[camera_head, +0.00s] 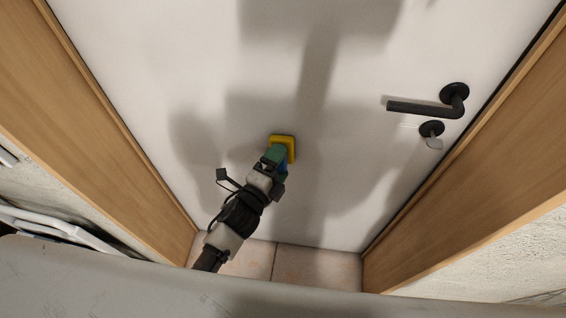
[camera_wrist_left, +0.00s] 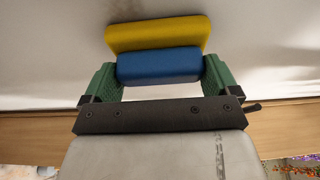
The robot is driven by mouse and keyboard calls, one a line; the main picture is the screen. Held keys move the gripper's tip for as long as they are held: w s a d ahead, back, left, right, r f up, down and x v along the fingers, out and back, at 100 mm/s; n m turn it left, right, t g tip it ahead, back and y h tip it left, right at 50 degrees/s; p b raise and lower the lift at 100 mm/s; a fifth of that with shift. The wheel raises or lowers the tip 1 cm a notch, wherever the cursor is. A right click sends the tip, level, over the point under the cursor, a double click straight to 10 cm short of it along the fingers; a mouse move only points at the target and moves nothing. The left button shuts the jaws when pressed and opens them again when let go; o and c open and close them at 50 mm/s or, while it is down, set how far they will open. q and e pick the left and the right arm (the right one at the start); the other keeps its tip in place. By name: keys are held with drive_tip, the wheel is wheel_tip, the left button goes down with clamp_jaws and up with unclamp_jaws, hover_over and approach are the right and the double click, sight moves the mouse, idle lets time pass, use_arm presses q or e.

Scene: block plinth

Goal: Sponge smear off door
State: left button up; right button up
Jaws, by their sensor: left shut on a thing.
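The sponge (camera_head: 284,140) has a yellow layer and a blue layer. In the left wrist view the sponge (camera_wrist_left: 160,33) sits crosswise between the green fingers, yellow side facing the door. My left gripper (camera_head: 277,158) is shut on the blue layer; it also shows in the left wrist view (camera_wrist_left: 158,72). The white door (camera_head: 140,60) fills the middle of the head view. The sponge is at or very close to its surface, low and near the middle; I cannot tell if it touches. I see no distinct smear, only shadows. My right gripper is out of view.
Wooden frame posts (camera_head: 40,80) flank the door. Floor tiles (camera_head: 300,262) show at its foot. The door around the sponge is clear.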

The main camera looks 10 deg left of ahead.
use_arm(q)
drive_tip(key=shift+w+a+p, duration=0.15)
drive_tip(key=shift+a+p, duration=0.35)
drive_tip(key=shift+a, duration=2.85)
drive_tip(key=shift+a+r+p, duration=0.1)
drive_tip(key=shift+r+p, duration=0.7)
drive_tip(key=shift+r, duration=0.05)
drive_tip(key=shift+d+b, duration=0.6)
drive_tip(key=shift+d, duration=3.45)
drive_tip(key=shift+s+f, duration=0.1)
drive_tip(key=shift+s, duration=2.95)
drive_tip(key=shift+p, duration=0.3)
